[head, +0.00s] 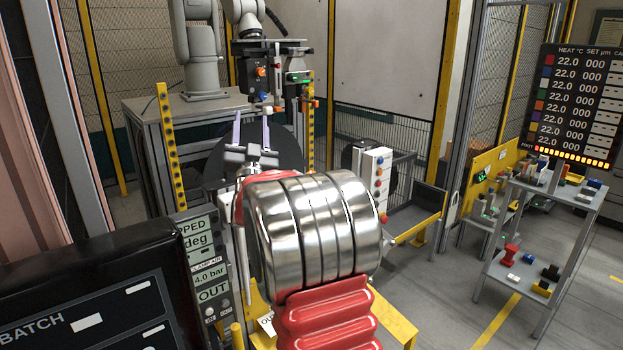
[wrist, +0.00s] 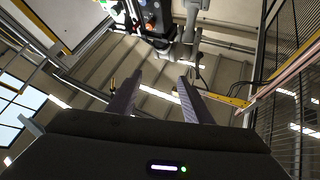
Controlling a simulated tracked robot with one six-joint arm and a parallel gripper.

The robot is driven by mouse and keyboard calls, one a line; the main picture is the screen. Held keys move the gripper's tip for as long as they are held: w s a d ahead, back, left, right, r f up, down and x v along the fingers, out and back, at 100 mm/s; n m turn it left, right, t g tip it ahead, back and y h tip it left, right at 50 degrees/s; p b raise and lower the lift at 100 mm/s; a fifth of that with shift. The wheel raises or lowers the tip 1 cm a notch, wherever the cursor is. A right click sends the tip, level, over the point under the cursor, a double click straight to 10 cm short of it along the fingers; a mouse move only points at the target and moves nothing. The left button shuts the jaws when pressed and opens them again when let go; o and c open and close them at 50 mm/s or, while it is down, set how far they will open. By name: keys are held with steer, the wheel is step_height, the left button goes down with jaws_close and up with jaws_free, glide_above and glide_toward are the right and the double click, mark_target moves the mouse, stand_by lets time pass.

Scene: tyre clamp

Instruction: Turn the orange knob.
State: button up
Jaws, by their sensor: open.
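Several orange knob-like parts show, and I cannot tell for sure which one the task means. In the head view, one orange knob (head: 261,72) is on the front of a dark box hanging at the back centre. An orange round part also shows on a dark unit in the wrist view (wrist: 151,27), at the top. Two more orange round parts are on a white panel (head: 377,190) right of centre. My gripper (head: 251,114) is open, its two fingers pointing up below the hanging box. In the wrist view, nothing is between the fingers (wrist: 160,76).
A yellow post (head: 167,140) stands left of my gripper, and another (head: 311,125) to its right. A grey robot arm (head: 200,50) stands on a bench behind. A grey shelf (head: 555,195) with small parts and a readout board (head: 571,105) are at right. Bare floor lies before the shelf.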

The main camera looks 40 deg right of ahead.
steer(key=s+d+f+g, duration=0.3)
steer(key=s+f+g, duration=0.1)
steer(key=f, duration=0.6)
steer(key=s+d+f+g, duration=0.3)
steer(key=s+f+g, duration=0.2)
steer(key=f, duration=0.5)
steer(key=shift+s+d+g+h, duration=0.3)
steer(key=shift+d+g+h, duration=0.1)
steer(key=shift+g, duration=0.8)
steer(key=x, duration=1.3)
steer(key=shift+w+d, duration=0.25)
steer(key=shift+d, duration=0.05)
steer(key=shift+c, duration=0.3)
steer(key=c, duration=1)
